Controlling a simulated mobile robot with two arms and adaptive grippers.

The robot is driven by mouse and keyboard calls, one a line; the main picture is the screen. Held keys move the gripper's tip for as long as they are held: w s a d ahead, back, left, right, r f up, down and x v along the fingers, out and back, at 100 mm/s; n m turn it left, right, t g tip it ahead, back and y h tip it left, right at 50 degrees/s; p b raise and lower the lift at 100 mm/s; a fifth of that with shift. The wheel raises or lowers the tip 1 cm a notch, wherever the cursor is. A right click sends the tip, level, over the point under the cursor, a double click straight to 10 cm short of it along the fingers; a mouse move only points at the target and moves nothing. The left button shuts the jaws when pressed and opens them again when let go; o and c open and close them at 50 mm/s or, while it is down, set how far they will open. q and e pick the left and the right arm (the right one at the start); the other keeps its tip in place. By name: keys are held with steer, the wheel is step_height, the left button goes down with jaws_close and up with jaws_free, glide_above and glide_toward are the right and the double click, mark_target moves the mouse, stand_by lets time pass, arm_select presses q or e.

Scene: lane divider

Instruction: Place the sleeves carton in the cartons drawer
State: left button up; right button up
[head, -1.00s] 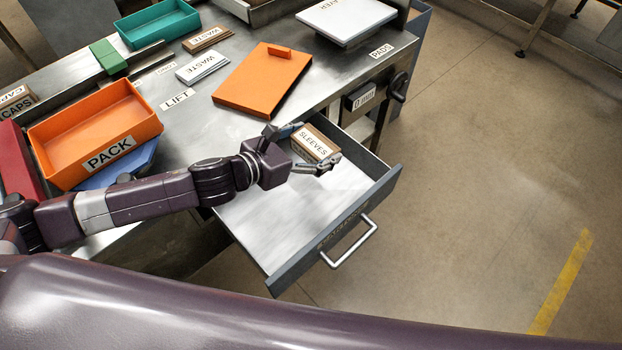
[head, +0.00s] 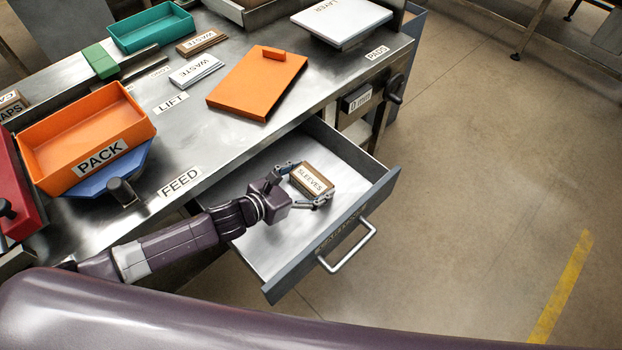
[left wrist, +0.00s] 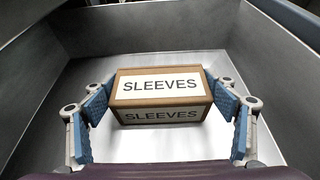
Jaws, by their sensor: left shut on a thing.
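The sleeves carton (head: 313,178) is a small brown box with a white SLEEVES label. It is inside the open cartons drawer (head: 283,250), a grey metal drawer pulled out from the bench with a bar handle. My left gripper (head: 308,184) is shut on the carton, one finger at each side. In the left wrist view the carton (left wrist: 160,88) sits between the blue finger pads (left wrist: 165,108), low between the drawer walls (left wrist: 275,75). I cannot tell whether its underside touches the drawer floor. My right gripper is not in view.
On the bench stand an orange PACK bin (head: 85,140), a teal tray (head: 150,27), an orange board (head: 257,85) and a white LAYER pad stack (head: 342,18). The drawer floor around the carton is clear. Open floor lies to the right.

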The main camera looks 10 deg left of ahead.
arm_select(q)
steer(key=shift+f, duration=0.1)
steer(key=o, duration=1.2)
steer(key=shift+r, duration=0.2)
steer(key=v, duration=0.7)
steer(key=shift+s+a, duration=0.15)
steer(key=shift+a, duration=0.05)
